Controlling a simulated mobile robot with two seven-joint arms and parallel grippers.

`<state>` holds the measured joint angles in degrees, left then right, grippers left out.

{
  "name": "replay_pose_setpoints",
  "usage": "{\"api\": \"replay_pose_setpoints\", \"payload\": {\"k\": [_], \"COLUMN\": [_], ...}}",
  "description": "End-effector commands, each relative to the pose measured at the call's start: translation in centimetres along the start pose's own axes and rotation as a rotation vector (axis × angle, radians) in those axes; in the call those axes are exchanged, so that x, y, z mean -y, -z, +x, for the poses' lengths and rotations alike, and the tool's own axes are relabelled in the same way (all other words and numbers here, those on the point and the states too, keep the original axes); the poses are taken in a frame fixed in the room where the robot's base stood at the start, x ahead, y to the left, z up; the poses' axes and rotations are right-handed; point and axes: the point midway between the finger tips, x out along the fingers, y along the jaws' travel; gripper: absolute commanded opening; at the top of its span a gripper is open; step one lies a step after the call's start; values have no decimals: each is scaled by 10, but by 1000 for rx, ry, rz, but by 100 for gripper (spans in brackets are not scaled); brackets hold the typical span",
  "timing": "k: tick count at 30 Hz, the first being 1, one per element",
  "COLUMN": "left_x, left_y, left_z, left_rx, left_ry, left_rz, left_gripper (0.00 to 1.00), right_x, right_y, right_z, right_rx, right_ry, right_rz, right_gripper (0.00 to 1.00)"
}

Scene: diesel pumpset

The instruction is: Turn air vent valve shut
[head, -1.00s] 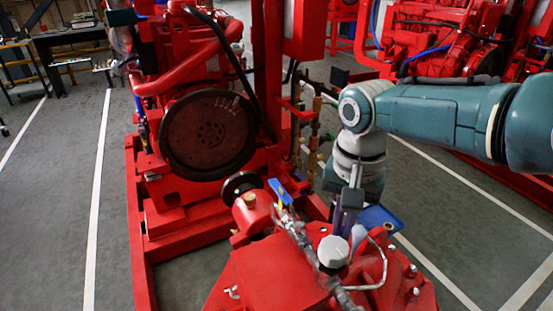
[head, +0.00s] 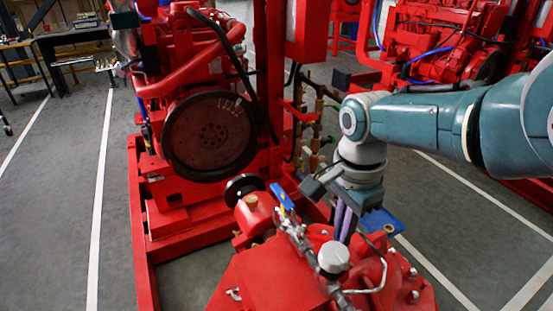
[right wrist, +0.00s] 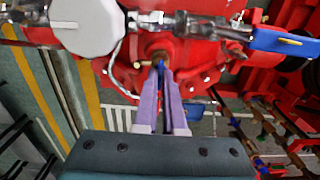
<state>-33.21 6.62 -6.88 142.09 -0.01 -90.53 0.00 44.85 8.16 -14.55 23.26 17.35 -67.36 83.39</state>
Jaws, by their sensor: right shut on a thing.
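The small blue handle of the air vent valve (right wrist: 160,66) shows at my fingertips in the right wrist view, close to a brass fitting on the red pump casing. My right gripper (right wrist: 159,76) has its two purple fingers close together on this handle. In the head view my right gripper (head: 340,238) points down at the top of the red pump (head: 280,275), just behind and right of a white round cap (head: 333,256). The fingers hide the valve there. My left gripper is not in view.
A metal pipe (head: 300,237) with a blue lever (head: 283,197) runs left of my right gripper. A flat blue piece (head: 382,220) shows right of the fingers. A red engine with a dark flywheel (head: 210,136) stands behind.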

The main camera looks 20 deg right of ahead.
Motion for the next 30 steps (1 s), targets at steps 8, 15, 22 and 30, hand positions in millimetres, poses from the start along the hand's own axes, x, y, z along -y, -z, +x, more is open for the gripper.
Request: {"api": "replay_pose_setpoints", "payload": {"k": [8,15,22,30], "left_x": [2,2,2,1], "left_y": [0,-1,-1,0], "left_z": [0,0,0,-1], "left_rx": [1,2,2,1], "left_ry": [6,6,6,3], "left_rz": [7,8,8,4], "left_gripper": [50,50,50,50], "right_x": [0,0,0,0], "right_y": [0,1,0,0], "right_z": [-1,-1,0,-1], "right_rx": [-1,-1,-1,-1], "right_ry": [0,0,0,0], "right_rz": [19,19,18,17], "right_gripper": [0,0,32,37]}}
